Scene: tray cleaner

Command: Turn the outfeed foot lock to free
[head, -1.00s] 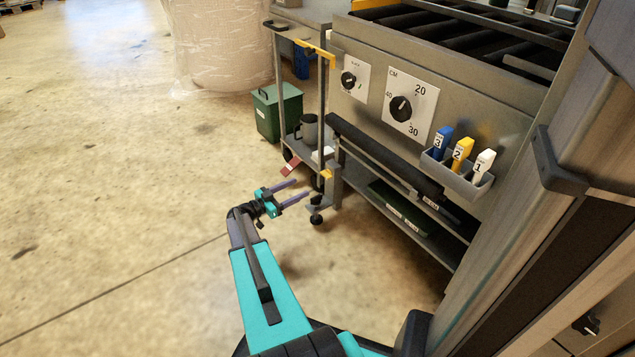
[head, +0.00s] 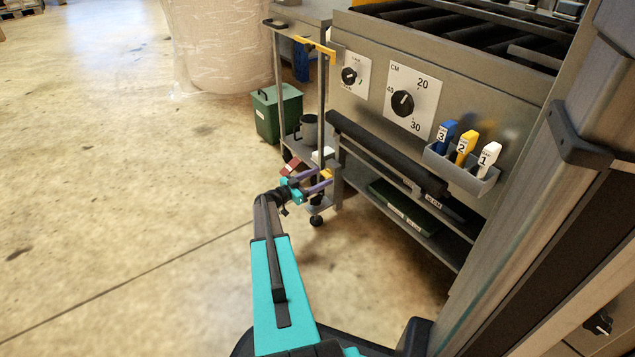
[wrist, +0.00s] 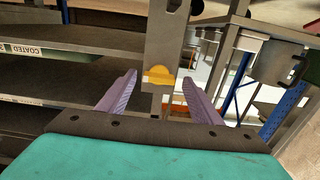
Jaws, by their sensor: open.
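A small yellow lever (wrist: 158,75) sits low on an upright grey plate (wrist: 163,35) in the wrist view. It looks like the foot lock, but no label on it can be read. In the head view the yellow piece (head: 327,174) shows low on the trolley-like stand (head: 322,130), above a caster. My gripper (head: 324,179) is open, its purple fingers reaching toward that piece. In the wrist view my gripper (wrist: 160,77) has one finger on each side of the yellow lever, with gaps on both sides. Whether the fingertips reach its depth is unclear.
The machine front has a large CM dial (head: 402,103) and a smaller dial (head: 348,76). A holder (head: 460,171) carries blue, yellow and white tags. A green bin (head: 277,112) stands behind the stand. Shelves (head: 410,215) lie to the right. The floor at left is open.

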